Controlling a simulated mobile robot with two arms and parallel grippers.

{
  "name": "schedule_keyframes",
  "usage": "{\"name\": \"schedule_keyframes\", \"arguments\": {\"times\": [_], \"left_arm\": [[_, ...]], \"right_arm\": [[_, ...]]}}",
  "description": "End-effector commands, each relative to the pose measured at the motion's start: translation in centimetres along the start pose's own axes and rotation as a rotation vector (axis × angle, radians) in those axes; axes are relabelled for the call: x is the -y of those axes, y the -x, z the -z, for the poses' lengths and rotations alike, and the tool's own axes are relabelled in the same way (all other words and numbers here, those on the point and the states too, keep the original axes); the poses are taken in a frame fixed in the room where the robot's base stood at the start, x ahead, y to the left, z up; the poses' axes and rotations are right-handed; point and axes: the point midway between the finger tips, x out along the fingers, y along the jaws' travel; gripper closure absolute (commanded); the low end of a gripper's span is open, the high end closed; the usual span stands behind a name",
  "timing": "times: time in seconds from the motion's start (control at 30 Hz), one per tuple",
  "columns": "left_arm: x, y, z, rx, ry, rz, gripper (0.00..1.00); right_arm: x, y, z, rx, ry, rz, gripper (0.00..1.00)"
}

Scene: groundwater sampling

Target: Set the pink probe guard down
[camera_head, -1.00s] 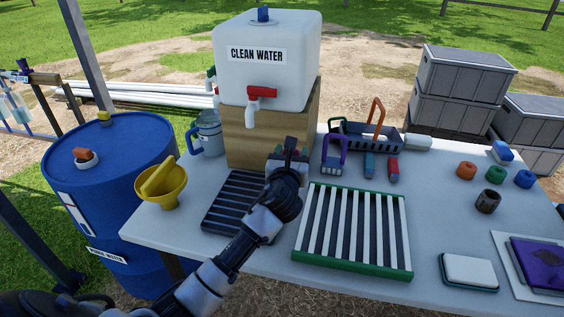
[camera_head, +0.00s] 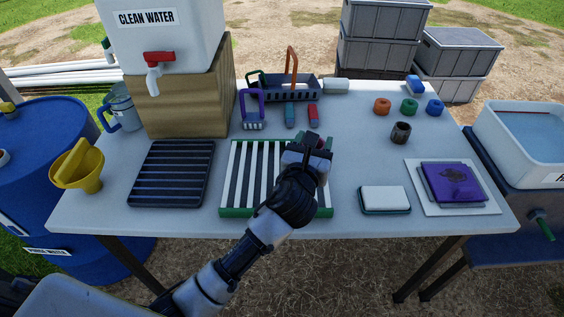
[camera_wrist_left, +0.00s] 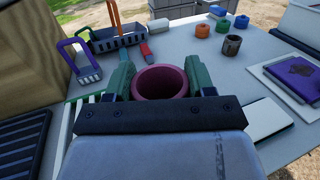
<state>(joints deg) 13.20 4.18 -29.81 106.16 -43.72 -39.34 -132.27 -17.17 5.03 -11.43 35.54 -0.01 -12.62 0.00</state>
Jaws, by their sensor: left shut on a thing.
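The pink probe guard (camera_wrist_left: 162,83) is a dark pink, open-topped ring or cup. In the left wrist view it sits between the two green fingers of my left gripper (camera_wrist_left: 160,80), which is shut on it. In the head view my left gripper (camera_head: 312,146) is over the right part of the green-edged white slatted rack (camera_head: 236,212). The guard is hidden there behind the gripper. I cannot tell whether the guard touches the rack. My right gripper is not in view.
A black ribbed tray (camera_head: 172,172) lies left of the rack. Behind stand a purple-handled basket (camera_head: 253,118) and a dark caddy (camera_head: 290,90). Orange (camera_head: 382,106), green (camera_head: 409,106), blue (camera_head: 434,107) and dark (camera_head: 400,133) rings stand right. A white-topped pad (camera_head: 384,199) lies front right.

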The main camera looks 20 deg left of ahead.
Motion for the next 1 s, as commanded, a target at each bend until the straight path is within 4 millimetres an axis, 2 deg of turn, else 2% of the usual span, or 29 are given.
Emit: {"name": "schedule_keyframes", "arguments": {"times": [0.2,0.43,0.57,0.8,1.0], "left_arm": [[-5.0,-1.6,3.3,-0.003,-0.004,-0.004,0.69],[-8.7,-3.0,5.6,-0.002,0.0,-0.003,0.69],[-9.4,-3.2,6.1,-0.001,0.0,-0.002,0.69],[-9.4,-3.2,9.5,-0.003,0.004,-0.003,0.69],[-9.5,-3.2,10.0,0.0,0.0,-0.001,0.69]], "right_arm": [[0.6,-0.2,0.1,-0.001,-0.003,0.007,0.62],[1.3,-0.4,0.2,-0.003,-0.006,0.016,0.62],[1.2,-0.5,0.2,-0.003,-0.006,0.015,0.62],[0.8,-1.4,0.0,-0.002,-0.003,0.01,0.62],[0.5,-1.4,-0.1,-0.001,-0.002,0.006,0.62]]}}
